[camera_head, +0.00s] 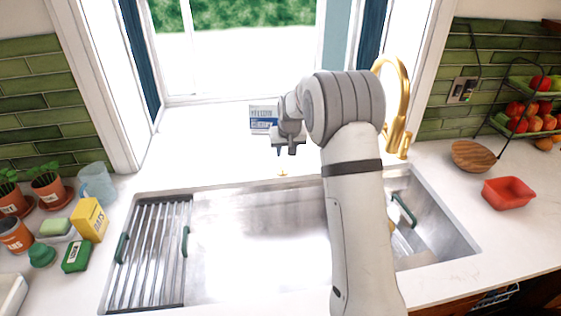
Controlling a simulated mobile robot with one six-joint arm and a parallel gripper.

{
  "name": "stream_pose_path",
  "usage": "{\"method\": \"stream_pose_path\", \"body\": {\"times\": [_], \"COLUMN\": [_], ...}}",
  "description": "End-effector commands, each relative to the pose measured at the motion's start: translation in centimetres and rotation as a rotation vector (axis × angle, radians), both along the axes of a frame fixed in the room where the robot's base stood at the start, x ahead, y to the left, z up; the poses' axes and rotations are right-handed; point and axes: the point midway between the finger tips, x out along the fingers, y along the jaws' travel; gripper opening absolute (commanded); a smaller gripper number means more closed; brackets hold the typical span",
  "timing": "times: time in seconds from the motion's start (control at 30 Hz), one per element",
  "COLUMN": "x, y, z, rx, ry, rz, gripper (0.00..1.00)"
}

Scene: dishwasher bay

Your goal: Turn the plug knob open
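A small gold knob (283,173), which looks like the plug knob, sits at the back edge of the steel sink (262,245), near its middle. My gripper (286,151) points down and appears just above and behind the knob in the picture. A gap shows between the gripper and the knob, and they do not seem to touch. The gripper is small and dark here, so its opening is unclear. I cannot tell which way the knob is turned. The sink's drain is not visible; my arm covers part of the basin.
A gold faucet (397,105) rises behind the sink, right of my arm. A blue and white box (263,118) stands by the window behind the gripper. A steel drying rack (152,250) covers the sink's left end. A red bowl (508,193) is at right.

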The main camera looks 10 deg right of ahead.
Motion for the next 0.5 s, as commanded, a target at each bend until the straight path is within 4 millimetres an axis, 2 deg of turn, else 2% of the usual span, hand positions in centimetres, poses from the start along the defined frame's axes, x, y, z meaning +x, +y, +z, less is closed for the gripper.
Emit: {"method": "stream_pose_path", "body": {"times": [0.1, 0.2, 0.5], "x": [2.3, 3.4, 4.8], "y": [0.0, 0.0, 0.1], "z": [-2.4, -3.5, -6.2], "rx": [0.0, 0.0, 0.001], "ry": [-0.003, -0.01, -0.009], "rz": [0.0, 0.0, 0.001], "gripper": [0.34, 0.34, 0.34]}}
